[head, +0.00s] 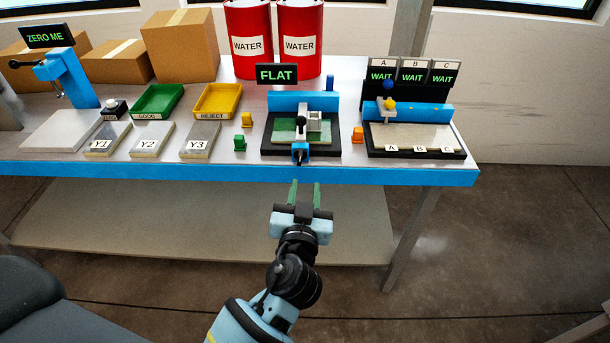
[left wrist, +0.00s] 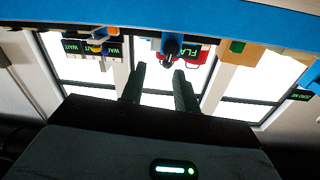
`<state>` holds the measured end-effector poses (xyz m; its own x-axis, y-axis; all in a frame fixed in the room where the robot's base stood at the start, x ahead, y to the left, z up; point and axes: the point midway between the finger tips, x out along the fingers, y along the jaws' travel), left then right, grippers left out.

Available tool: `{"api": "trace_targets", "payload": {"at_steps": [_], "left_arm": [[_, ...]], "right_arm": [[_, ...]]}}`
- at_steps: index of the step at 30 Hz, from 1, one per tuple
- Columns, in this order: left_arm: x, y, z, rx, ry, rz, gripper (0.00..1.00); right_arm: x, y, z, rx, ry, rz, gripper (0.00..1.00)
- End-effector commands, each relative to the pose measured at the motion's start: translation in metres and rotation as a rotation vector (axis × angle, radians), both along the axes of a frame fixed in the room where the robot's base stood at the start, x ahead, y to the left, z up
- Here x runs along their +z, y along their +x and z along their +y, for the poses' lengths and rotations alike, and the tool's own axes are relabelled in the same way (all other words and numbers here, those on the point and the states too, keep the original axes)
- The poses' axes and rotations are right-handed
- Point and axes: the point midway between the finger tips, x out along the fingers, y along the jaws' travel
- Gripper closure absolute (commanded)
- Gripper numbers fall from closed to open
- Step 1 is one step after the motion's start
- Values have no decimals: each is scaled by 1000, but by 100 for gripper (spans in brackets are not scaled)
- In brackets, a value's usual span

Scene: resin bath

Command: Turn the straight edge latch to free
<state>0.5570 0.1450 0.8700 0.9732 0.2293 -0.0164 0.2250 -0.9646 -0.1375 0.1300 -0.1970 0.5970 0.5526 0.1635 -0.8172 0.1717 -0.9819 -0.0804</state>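A fixture with a black base (head: 271,149), a blue back bar (head: 285,103) and a green pad (head: 285,131) stands at the table's front edge, under a sign reading FLAT (head: 277,74). A small blue and black knob (head: 300,154), probably the latch, sits at its front middle. A dark round knob also shows in the left wrist view (left wrist: 171,48), above the fingertips. Whether the latch is locked or free I cannot tell. My left gripper (head: 305,185) is open and empty, in front of and below the table edge, apart from the knob.
Green (head: 240,144), yellow (head: 247,120) and orange (head: 357,134) clips flank the fixture. A second station (head: 415,152) with three WAIT signs stands right. Blocks Y1, Y2 and Y3 (head: 199,141) lie left. The blue table edge (head: 230,170) lies between gripper and fixture.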

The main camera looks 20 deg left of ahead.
Motion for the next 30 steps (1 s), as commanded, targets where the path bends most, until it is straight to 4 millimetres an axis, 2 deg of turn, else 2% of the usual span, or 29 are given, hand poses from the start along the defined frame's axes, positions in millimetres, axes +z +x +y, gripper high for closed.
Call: {"api": "trace_targets", "payload": {"at_steps": [3, 11, 14, 24, 30], "left_arm": [[3, -1, 13, 42, 3, -16, 69], [5, 2, 16, 51, 5, -19, 69], [6, 11, 18, 50, 9, -21, 69], [7, 57, 31, 50, 8, -20, 69], [5, 72, 35, 49, 6, -18, 69]], "right_arm": [[-3, -3, 1, -1, 1, 6, 55], [-2, -3, 1, -1, 1, 5, 55], [0, -2, 1, -1, 1, 3, 55], [7, 0, 1, -1, 1, -4, 55], [8, 0, 1, -1, 0, -6, 55]]}}
